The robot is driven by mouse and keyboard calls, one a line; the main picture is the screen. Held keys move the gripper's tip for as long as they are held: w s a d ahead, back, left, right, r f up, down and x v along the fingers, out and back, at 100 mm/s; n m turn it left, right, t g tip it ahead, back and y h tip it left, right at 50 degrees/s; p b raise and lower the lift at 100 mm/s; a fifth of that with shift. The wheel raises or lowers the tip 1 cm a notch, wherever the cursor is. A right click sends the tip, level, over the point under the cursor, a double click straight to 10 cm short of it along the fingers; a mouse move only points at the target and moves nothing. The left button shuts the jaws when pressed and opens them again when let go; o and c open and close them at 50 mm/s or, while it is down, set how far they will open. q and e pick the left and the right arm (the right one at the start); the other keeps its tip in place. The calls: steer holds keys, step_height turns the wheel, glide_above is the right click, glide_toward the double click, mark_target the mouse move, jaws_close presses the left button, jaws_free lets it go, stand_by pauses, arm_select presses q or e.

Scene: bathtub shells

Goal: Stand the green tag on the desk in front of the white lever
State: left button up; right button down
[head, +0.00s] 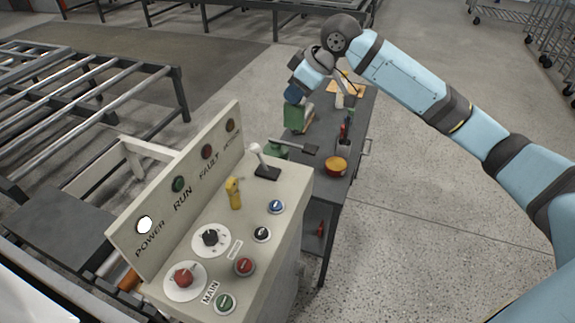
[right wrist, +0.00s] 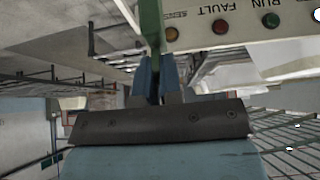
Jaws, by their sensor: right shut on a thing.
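My right gripper (head: 294,97) is shut on the green tag (head: 293,117) and holds it up over the far end of the grey bench, beyond the control desk (head: 284,187). In the right wrist view the blue fingers (right wrist: 157,75) close on the green tag (right wrist: 150,22), seen as a narrow strip. The white lever (head: 255,152) stands on a black base (head: 266,172) at the far right part of the desk top. A gap separates the tag from the lever. My left gripper is in neither view.
A yellow switch (head: 234,192), several push buttons and two dials (head: 211,237) take up the desk top. Its upright panel (head: 172,200) bears lamps. The grey bench (head: 345,112) behind holds a red-and-yellow round thing (head: 336,166) and tools. Rollers (head: 75,85) lie left.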

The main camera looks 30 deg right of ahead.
step_height(320, 180, down, 18)
steer(key=shift+s+d+f+p, duration=0.15)
steer(key=shift+p, duration=0.15)
steer(key=c, duration=1.3)
jaws_free()
steer(key=shift+f, duration=0.1)
steer(key=v, duration=1.2)
steer(key=shift+r, duration=0.25)
steer(key=shift+f, duration=0.1)
